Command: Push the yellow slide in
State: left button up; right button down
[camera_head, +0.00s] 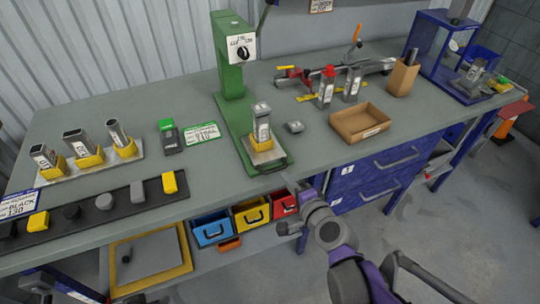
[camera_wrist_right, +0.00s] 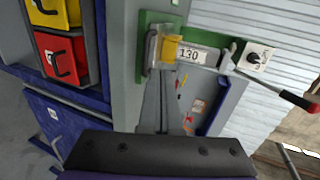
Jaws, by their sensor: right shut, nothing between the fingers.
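The green press (camera_head: 236,90) stands on the bench with a metal slide plate (camera_head: 272,158) at its foot. On the plate a yellow holder (camera_head: 262,143) carries an upright metal tube (camera_head: 261,122). A dark bar handle (camera_head: 273,168) runs along the plate's front edge. My right gripper (camera_head: 292,184) is shut and empty, just in front of the bench edge, near the handle and to its right. In the right wrist view its fingers (camera_wrist_right: 161,80) point at the handle (camera_wrist_right: 152,50) and yellow holder (camera_wrist_right: 168,48); contact cannot be told. My left gripper is not in view.
Coloured bins (camera_head: 212,231) hang below the bench edge. A yellow-framed panel (camera_head: 150,258) with a black knob is at lower left. Tubes in yellow holders (camera_head: 85,158) stand left.

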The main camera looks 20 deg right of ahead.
jog(key=b, duration=0.2)
send_near(266, 148)
jog(key=shift+m, duration=0.4)
jog(key=x, duration=0.5)
jog(key=shift+w+a+f, duration=0.1)
jog(key=shift+w+f, duration=0.1)
jog(key=shift+w, duration=0.45)
jog(key=w, duration=0.6)
jog(key=w+b, duration=0.1)
jog(key=w, duration=0.6)
jog(key=w+b, duration=0.1)
jog(key=w, duration=0.6)
jog(key=shift+a, duration=0.35)
jog(key=shift+w, duration=0.2)
jog(key=shift+r, duration=0.15)
jog(key=shift+w+d+r, duration=0.1)
